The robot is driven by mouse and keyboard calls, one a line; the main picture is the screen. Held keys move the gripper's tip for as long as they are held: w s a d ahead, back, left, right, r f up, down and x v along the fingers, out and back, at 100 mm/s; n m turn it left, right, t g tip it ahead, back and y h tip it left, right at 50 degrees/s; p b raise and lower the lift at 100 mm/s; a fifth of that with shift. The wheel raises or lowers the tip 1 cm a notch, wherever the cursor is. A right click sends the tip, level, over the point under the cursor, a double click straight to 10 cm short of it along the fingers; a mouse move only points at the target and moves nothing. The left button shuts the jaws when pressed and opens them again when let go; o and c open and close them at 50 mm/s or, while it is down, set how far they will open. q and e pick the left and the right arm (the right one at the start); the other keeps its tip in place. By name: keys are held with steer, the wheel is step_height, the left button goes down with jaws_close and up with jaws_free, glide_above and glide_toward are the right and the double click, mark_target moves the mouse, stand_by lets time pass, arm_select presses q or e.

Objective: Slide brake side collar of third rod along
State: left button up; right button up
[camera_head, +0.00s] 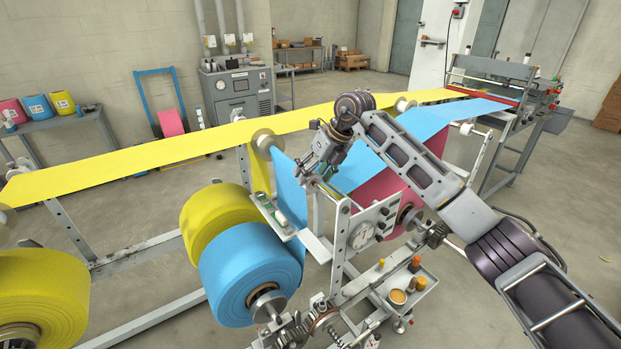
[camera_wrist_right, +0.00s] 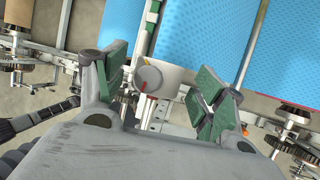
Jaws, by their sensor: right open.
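My right gripper (camera_head: 312,182) reaches down over the machine frame beside the blue web (camera_head: 291,188). In the right wrist view its green-padded fingers (camera_wrist_right: 163,82) are apart. I cannot tell whether either finger touches the collar. In the head view the collar is hidden by the gripper. My left gripper is not in view.
The blue roll (camera_head: 250,272) and a yellow roll (camera_head: 212,217) sit left of the gripper. The yellow web (camera_head: 130,160) crosses behind.

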steer(key=v, duration=0.9)
steer(key=shift+r, duration=0.3)
steer(key=shift+s+d, duration=0.1)
steer(key=shift+d, duration=0.05)
